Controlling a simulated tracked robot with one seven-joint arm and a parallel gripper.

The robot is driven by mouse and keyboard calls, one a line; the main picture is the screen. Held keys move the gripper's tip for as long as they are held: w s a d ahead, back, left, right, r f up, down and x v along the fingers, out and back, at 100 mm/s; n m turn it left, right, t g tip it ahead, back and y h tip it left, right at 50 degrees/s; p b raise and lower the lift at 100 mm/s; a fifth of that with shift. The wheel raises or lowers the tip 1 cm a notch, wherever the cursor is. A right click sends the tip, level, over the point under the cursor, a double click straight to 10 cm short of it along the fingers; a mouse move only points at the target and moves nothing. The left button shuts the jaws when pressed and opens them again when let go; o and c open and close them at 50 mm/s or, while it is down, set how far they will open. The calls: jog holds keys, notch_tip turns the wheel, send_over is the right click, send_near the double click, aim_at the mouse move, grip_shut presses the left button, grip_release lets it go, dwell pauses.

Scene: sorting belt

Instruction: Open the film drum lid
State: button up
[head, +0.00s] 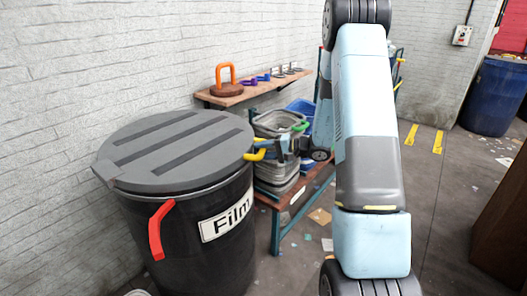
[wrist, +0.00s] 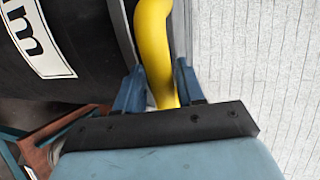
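The film drum (head: 190,245) is a large black bin with a white "Film" label, standing by the wall at the left. Its grey ribbed lid (head: 150,181) lies flat on top, closed. A yellow handle (head: 254,155) sticks out at the lid's right edge. My gripper (head: 278,150) is at this handle, partly hidden behind other things in the head view. In the wrist view, the handle (wrist: 154,40) runs between the two blue fingers of my gripper (wrist: 158,88), which are close on either side of it. The gripper appears shut on it.
A red handle (head: 157,230) sits on the drum's front side. Behind stand a low bench (head: 292,198) with grey bins (head: 278,170), and a wall shelf (head: 250,91) with an orange-handled weight and small items. A blue barrel (head: 492,97) stands far right. Floor between is mostly free.

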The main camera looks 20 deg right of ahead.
grip_shut()
jog(key=shift+d, duration=0.1)
